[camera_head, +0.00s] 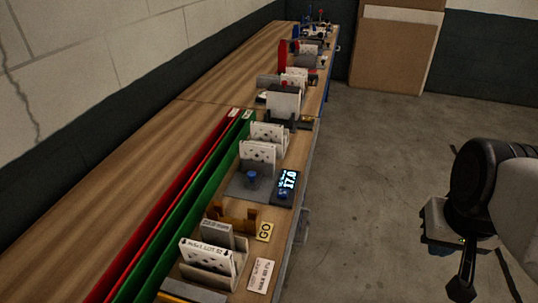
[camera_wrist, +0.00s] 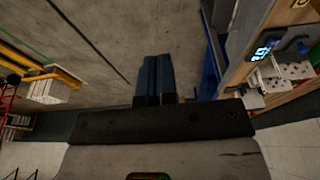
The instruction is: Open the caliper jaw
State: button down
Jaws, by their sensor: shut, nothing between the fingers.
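The caliper-like fixture is a grey plate (camera_head: 240,190) on the bench with a blue knob (camera_head: 252,178) and a dark display (camera_head: 288,183) that appears to read 17.0. A white perforated filter stands at its back. The lit display also shows at the upper right of the wrist view (camera_wrist: 263,48). Whether the jaw is open is too small to tell. My gripper (camera_wrist: 154,77) points at the bare floor, its blue fingers together and empty. In the head view it (camera_head: 466,284) hangs at the right, over the floor and well apart from the bench.
The long wooden bench (camera_head: 150,150) carries red (camera_head: 180,190) and green (camera_head: 190,212) rails, a GO label (camera_head: 265,231), a front holder with white filters (camera_head: 208,256), and several fixtures further back. Cardboard panels (camera_head: 395,45) lean at the far wall. The floor between arm and bench is clear.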

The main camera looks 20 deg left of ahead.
dwell(0.3)
